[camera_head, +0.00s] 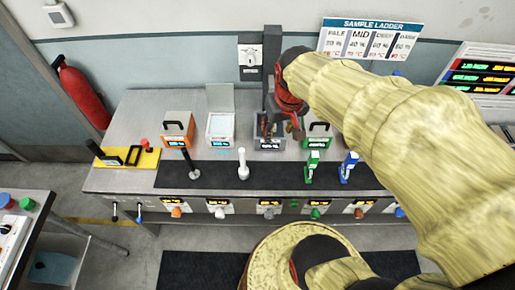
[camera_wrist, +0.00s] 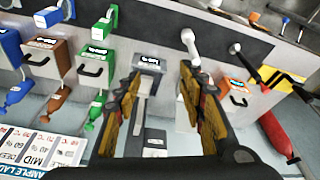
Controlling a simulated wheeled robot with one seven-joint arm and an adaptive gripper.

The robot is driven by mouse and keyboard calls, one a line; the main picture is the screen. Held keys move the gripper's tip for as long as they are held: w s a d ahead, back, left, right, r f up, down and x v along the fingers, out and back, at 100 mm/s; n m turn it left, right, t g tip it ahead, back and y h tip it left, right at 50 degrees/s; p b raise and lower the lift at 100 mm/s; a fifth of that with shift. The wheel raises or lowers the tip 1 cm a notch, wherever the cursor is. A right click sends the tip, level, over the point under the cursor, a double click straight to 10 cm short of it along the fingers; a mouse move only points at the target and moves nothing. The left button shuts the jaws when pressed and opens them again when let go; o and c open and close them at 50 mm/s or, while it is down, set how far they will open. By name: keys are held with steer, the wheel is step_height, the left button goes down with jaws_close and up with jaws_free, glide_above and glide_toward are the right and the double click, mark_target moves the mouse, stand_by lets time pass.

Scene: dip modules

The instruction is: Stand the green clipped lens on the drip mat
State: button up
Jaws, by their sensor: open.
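A green clipped piece (camera_head: 312,165), which looks like the green clipped lens, stands upright on a long dark mat (camera_head: 275,178) along the front of the bench. It also shows at the top of the wrist view (camera_wrist: 102,28). I cannot tell for sure that this strip is the drip mat. My gripper (camera_head: 272,124) is above the grey module (camera_head: 270,143), left of and behind the green piece. In the wrist view my gripper's (camera_wrist: 158,88) fingers are spread, with no lens between them. My arm hides the bench's right side.
A green-fronted module (camera_head: 318,142) stands behind the green piece. A blue clipped piece (camera_head: 348,167), a white one (camera_head: 243,165) and a black one (camera_head: 190,162) stand on the same strip. A yellow plate (camera_head: 148,158) lies at the left. Orange (camera_head: 178,138) and white (camera_head: 220,130) modules stand left of my gripper.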

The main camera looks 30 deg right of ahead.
steer(key=s+a+r+n+t, duration=0.1)
steer(key=s+a+r, duration=0.2)
steer(key=a, duration=0.2)
steer(key=s+a+r+n+t+y, duration=0.1)
steer(key=s+a+r, duration=0.2)
steer(key=a, duration=0.3)
steer(key=shift+s+r+n+t, duration=0.3)
steer(key=shift+s+r+n, duration=0.05)
steer(key=shift+s+n, duration=0.05)
steer(key=shift+a, duration=0.1)
step_height(320, 180, down, 11)
steer(key=b, duration=1.1)
